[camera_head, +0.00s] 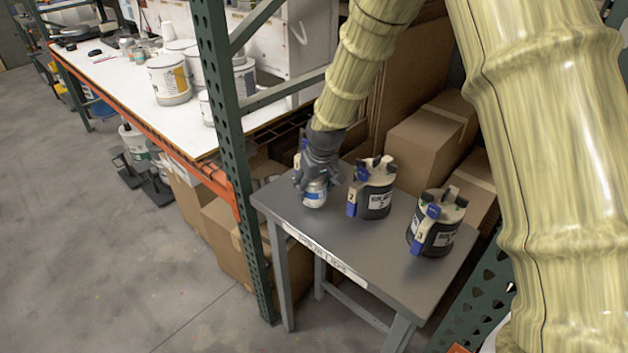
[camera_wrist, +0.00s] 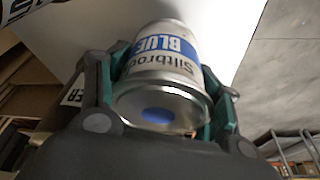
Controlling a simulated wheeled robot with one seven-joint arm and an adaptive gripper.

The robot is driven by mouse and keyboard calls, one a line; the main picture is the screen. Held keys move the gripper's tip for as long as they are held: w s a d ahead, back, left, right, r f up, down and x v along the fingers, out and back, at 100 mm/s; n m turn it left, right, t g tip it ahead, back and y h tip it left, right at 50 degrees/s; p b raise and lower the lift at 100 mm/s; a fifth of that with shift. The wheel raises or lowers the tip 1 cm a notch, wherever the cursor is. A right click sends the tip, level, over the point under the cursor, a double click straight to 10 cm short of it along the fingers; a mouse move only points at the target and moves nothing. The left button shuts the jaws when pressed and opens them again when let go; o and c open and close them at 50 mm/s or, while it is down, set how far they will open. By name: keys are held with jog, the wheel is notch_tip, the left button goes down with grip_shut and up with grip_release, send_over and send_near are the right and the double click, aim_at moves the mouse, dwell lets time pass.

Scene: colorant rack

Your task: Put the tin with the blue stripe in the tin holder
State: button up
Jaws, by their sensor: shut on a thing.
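My gripper (camera_head: 318,172) is shut on a silver tin (camera_head: 315,194) at the left end of a small grey table (camera_head: 388,253). In the wrist view the tin (camera_wrist: 160,80) sits between the teal finger pads; it has a blue band reading BLUE and a blue dot on the end facing me. No holder shows around it there. I cannot tell whether it touches the table. In the head view, a part with a blue clip (camera_head: 297,161) beside my gripper is mostly hidden. Two dark, round holders with blue clips, a middle one (camera_head: 373,189) and a right one (camera_head: 436,223), stand on the table.
A green rack post (camera_head: 230,150) stands just left of the table. A white bench (camera_head: 150,100) with paint cans (camera_head: 170,80) is at the upper left. Cardboard boxes (camera_head: 430,140) stand behind the table. The table's front strip is clear.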

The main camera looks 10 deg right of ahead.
jog(key=shift+f+p, duration=0.3)
jog(key=shift+f, duration=0.65)
jog(key=o, duration=0.7)
jog(key=shift+f, duration=0.1)
jog(key=o, duration=0.5)
jog(key=shift+o, duration=0.2)
